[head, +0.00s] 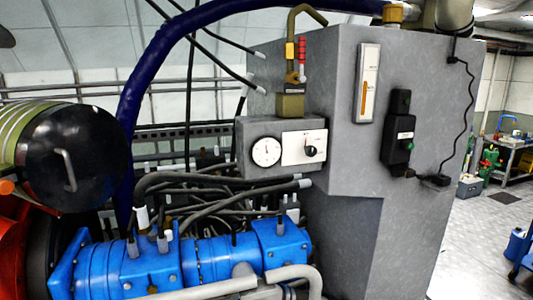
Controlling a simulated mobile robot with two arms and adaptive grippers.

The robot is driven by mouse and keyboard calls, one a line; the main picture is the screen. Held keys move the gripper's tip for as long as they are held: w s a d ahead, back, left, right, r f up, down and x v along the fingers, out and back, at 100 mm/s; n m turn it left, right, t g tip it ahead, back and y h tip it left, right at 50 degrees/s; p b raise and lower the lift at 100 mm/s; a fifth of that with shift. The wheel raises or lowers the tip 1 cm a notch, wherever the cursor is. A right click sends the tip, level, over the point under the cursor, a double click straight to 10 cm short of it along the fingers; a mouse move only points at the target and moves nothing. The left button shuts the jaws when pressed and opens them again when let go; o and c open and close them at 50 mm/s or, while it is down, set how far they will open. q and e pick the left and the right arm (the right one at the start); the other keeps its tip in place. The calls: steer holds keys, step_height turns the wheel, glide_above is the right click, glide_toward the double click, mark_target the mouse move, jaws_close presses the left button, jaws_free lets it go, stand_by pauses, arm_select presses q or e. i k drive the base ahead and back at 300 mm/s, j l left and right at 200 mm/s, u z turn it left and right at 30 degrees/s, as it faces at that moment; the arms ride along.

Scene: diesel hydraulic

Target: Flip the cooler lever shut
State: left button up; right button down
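A tall grey metal housing (346,120) fills the middle of the head view. On its left side a brass valve block (291,104) with a curved pipe carries a small red handle (302,52), which points upright; it is the most lever-like part in view. Below it, a grey control box (240,150) has a round gauge (266,151) and a white plate with a black knob (310,151). No label shows which part belongs to the cooler, and I cannot tell whether the red handle is open or shut. Neither of my grippers is in view.
Blue pump bodies (205,263) with several dark hoses sit below the control box. A black-ended cylinder (75,157) stands at left. A black switch unit (399,140) and a sight gauge (367,84) are on the housing's front. Open floor (480,240) lies at right.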

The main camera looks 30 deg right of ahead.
mark_target(301, 48)
steer(key=k+l+z, duration=0.25)
steer(key=l, duration=0.25)
steer(key=z, duration=1.35)
